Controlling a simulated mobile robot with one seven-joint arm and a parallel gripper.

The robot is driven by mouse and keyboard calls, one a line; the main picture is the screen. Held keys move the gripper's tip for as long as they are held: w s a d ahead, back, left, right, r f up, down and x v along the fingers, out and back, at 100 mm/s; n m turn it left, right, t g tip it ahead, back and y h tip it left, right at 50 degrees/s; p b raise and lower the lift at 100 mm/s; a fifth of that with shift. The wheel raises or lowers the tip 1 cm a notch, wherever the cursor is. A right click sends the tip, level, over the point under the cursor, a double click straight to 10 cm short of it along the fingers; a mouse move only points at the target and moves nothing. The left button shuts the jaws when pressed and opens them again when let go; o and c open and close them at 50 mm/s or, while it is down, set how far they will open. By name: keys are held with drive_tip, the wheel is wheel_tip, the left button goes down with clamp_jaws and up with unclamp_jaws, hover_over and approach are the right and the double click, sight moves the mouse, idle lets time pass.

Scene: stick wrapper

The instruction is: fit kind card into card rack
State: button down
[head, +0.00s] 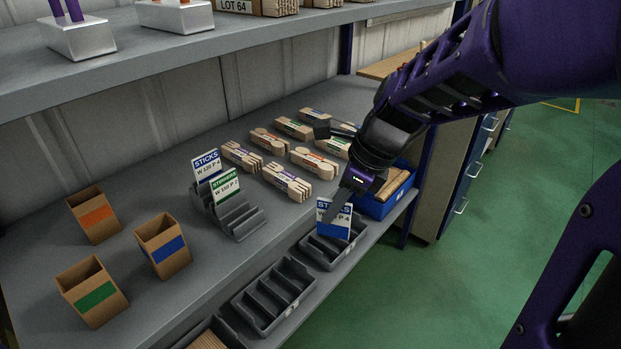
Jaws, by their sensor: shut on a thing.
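My gripper (338,205) is shut on a white kind card (341,223) with blue bands and the word STICKS, partly covered by a finger. The card is roughly upright and appears in front of a grey divided bin at the shelf's front edge; I cannot tell whether it touches the bin. The grey card rack (238,220) stands to the left on the shelf, with several stepped slots. Two cards stand in its back part: a blue STICKS card (207,166) and a green STIRRERS card (227,188) in front of it. My gripper is right of the rack, apart from it.
Bundles of wooden cutlery (287,181) lie behind and right of the rack. Three cardboard boxes (163,246) stand at left. Grey divided bins (273,297) line the front edge, with a blue bin (385,204) at right. An upper shelf (130,55) overhangs the back.

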drive_tip(key=w+a, duration=0.1)
drive_tip(key=a, duration=0.4)
drive_tip(key=w+a+b, duration=0.1)
drive_tip(key=w+a, duration=0.1)
drive_tip(key=a, duration=0.4)
drive_tip(key=w+a+b, duration=0.1)
drive_tip(key=w+a, duration=0.1)
drive_tip(key=a, duration=0.4)
drive_tip(key=shift+w+a+f, duration=0.1)
drive_tip(key=shift+w+f, duration=0.15)
drive_tip(key=shift+f, duration=0.1)
drive_tip(key=c, duration=1.4)
unclamp_jaws()
drive_tip(key=shift+f, duration=0.1)
drive_tip(key=o, duration=0.4)
